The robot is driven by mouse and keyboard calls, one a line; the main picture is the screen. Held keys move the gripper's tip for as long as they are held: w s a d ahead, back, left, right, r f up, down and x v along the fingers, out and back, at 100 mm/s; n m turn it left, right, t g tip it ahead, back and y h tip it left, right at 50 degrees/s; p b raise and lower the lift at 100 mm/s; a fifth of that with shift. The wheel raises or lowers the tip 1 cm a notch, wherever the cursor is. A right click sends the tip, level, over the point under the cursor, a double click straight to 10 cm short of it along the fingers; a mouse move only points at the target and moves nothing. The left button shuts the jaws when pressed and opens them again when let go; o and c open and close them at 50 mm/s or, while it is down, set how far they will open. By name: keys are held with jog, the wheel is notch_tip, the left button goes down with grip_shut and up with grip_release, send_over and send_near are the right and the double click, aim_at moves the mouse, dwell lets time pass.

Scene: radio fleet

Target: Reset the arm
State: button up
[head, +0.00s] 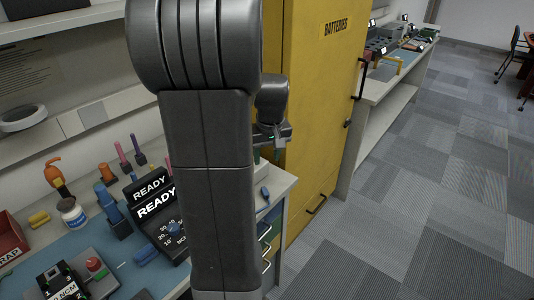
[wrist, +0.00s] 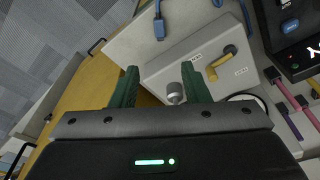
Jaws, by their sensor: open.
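My arm stands upright through the middle of the head view and hides part of the bench. My gripper (wrist: 159,76) shows in the wrist view with its two green fingers apart and nothing held between them. A grey box (wrist: 205,58) with a yellow lever (wrist: 218,66) and a round metal knob (wrist: 175,92) lies beyond the fingers. The knob appears between them; I cannot tell how far away it is.
A second bench (head: 397,75) stands beyond the cabinet.

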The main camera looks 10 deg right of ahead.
aim_at(264, 189)
jog(key=shift+r, duration=0.2)
jog(key=f, duration=0.4)
jog(key=w+f, duration=0.1)
jog(key=f, duration=0.3)
jog(key=w+f, duration=0.1)
jog(key=f, duration=0.4)
jog(key=shift+w+a+f, duration=0.1)
jog(key=shift+w+r+p, duration=0.15)
jog(key=shift+r+p, duration=0.45)
jog(key=shift+p, duration=0.05)
jog(key=shift+r+p, duration=0.45)
jog(key=shift+r, duration=0.15)
jog(key=shift+f, duration=0.1)
